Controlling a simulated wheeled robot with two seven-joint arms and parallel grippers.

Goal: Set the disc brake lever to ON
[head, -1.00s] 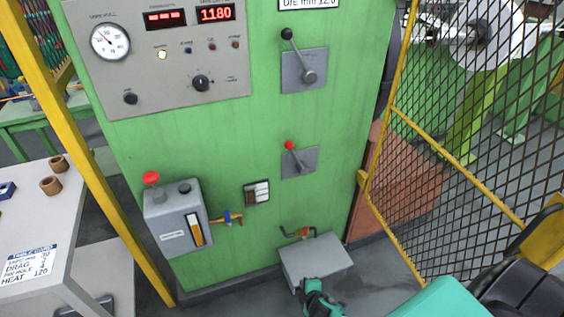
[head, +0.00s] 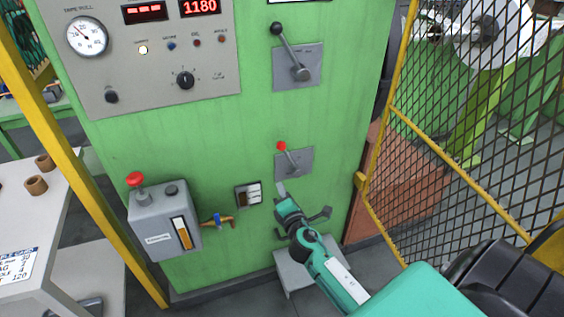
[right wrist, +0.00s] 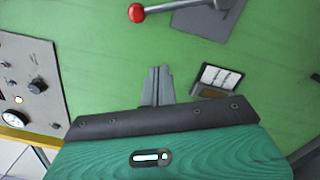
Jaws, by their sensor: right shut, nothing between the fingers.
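A lever with a red knob (head: 282,147) sits on a small grey plate on the green cabinet front, its knob up and to the left of its pivot. A larger lever with a black knob (head: 288,50) stands above it, also tilted up and left. I see no readable label saying which is the disc brake. My right gripper (head: 281,188) is just below the red-knobbed lever, apart from it. In the right wrist view, its fingers (right wrist: 158,86) are shut and empty, with the red knob (right wrist: 136,12) beyond them at the top. My left gripper is not in view.
A grey box with a red button (head: 160,215) and a small switch box (head: 248,195) are left of my gripper. A grey step-like box (head: 290,272) is below. A yellow-framed mesh fence (head: 455,160) bounds the right side. A gauge panel (head: 140,60) is at upper left.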

